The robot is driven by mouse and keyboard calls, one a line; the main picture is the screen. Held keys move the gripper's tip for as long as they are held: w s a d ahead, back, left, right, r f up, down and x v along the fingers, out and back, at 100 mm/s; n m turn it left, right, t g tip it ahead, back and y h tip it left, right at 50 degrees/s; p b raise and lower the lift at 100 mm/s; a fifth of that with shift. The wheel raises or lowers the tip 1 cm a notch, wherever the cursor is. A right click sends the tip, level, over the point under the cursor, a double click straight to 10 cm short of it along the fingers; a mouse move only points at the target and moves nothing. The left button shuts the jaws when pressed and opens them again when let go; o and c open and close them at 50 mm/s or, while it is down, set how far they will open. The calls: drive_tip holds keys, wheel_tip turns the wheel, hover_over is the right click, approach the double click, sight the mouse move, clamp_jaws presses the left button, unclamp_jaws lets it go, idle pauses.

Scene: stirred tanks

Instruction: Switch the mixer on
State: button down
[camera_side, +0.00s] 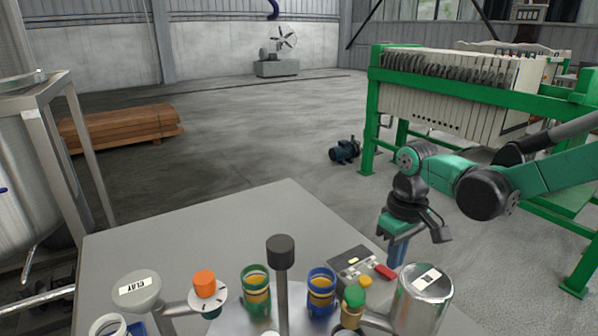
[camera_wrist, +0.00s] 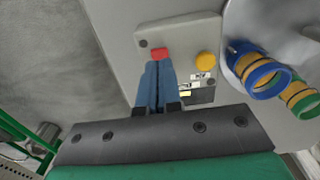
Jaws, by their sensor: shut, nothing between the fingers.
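A grey control box (camera_side: 346,261) lies on the table in the side view, with a red switch (camera_side: 385,271) and a yellow button (camera_side: 366,282). In the wrist view the box (camera_wrist: 190,31) shows the red switch (camera_wrist: 159,53), the round yellow button (camera_wrist: 205,61) and a small dark panel partly hidden by my fingers. My gripper (camera_side: 397,262) points down with its blue fingers together and empty. In the wrist view my gripper's fingertips (camera_wrist: 158,63) line up with the red switch; I cannot tell whether they touch it. A dark-capped upright shaft (camera_side: 281,250) stands left of the box.
A blue-ringed vessel (camera_side: 321,290) and a green-ringed vessel (camera_side: 255,290) stand left of the box. A shiny metal canister (camera_side: 424,298) and a green-capped fitting (camera_side: 354,297) are close by at right. An orange knob (camera_side: 204,284) is farther left. The table's rear (camera_side: 200,235) is clear.

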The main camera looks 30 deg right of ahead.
drive_tip(key=shift+f, duration=1.05)
idle(0.4)
drive_tip(key=shift+r, duration=3.5)
drive_tip(key=t, duration=0.2)
drive_tip(key=s+a+r+t, duration=0.1)
drive_tip(key=t, duration=0.1)
drive_tip(key=s+t, duration=0.1)
drive_tip(key=t, duration=0.2)
drive_tip(key=shift+s+a+r, duration=0.15)
drive_tip(key=shift+a, duration=0.2)
